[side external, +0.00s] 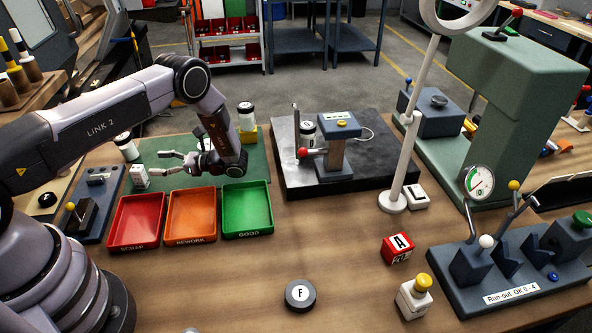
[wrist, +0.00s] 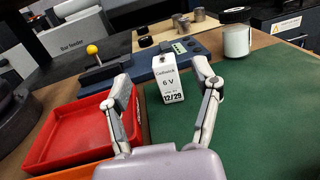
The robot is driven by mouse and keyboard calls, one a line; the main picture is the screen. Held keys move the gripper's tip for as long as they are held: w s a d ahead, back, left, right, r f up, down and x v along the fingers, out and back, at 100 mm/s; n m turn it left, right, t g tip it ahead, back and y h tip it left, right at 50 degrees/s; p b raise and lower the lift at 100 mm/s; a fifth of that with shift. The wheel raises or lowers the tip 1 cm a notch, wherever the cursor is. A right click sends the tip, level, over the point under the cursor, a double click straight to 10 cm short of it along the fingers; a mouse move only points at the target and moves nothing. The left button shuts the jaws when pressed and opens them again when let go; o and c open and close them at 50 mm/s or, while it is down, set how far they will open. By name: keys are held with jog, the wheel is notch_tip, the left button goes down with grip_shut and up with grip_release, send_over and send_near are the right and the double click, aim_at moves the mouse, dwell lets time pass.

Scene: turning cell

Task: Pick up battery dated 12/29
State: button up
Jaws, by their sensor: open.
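In the wrist view a small white block battery (wrist: 170,86) stands upright on the green mat (wrist: 260,110). My gripper (wrist: 165,84) is open, with one finger on each side of the battery's line. The battery stands ahead of the palm, between the fingers in the picture; I cannot tell whether the tips reach past it. In the side view my gripper (side external: 164,167) points left towards the battery, low over the mat.
A red scrap tray (side external: 136,221), an orange rework tray (side external: 190,215) and a green good tray (side external: 246,209) stand in front of the mat. A blue-grey fixture (wrist: 166,56) stands close behind the battery. A dark-lidded white jar (wrist: 237,38) stands right of it.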

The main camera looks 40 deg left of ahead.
aim_at(142, 170)
jog(key=shift+f, duration=0.95)
jog(key=shift+s+a+f, duration=0.15)
jog(key=shift+f, duration=0.1)
jog(key=x, duration=0.7)
grip_shut()
